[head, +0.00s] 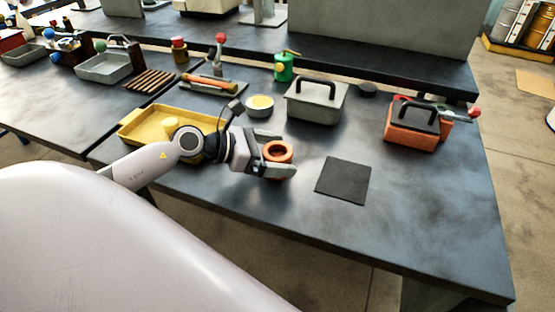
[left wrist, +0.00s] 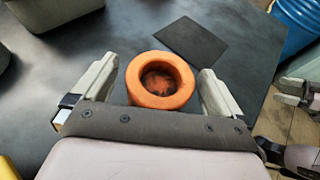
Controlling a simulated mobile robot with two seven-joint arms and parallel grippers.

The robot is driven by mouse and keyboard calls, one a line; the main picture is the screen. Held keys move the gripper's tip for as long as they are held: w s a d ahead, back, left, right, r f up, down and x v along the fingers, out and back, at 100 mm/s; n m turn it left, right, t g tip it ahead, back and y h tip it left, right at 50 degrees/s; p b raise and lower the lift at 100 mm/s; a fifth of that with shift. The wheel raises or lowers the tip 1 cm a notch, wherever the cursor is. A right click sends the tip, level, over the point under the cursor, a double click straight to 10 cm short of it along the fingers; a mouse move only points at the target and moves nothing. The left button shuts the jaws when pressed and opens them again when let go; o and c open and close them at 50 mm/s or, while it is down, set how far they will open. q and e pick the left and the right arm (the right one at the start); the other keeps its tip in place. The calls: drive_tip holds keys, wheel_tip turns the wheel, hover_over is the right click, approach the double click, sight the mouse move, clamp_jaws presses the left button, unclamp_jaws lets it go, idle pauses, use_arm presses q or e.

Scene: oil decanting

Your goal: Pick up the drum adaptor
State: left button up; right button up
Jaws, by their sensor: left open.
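The drum adaptor looks to be the orange ring (head: 278,151) with a round hole, on the dark table in the head view. It also shows in the left wrist view (left wrist: 160,80), between the two fingers. My left gripper (head: 284,158) is open, with one finger on each side of the ring and a visible gap to each. In the left wrist view its fingers (left wrist: 158,88) point toward the ring. My right gripper (left wrist: 292,92) seems to show only in part at the right edge of the left wrist view; its jaws are unclear.
A black square mat (head: 343,181) lies right of the ring. A grey lidded box (head: 316,103), a small bowl (head: 259,110) and a yellow tray (head: 145,125) stand near my left arm. A red box (head: 410,130) is farther right. The front right of the table (head: 430,225) is clear.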

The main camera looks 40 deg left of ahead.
use_arm(q)
drive_tip(key=c, duration=1.4)
drive_tip(key=shift+o, duration=0.2)
drive_tip(key=shift+r, duration=0.1)
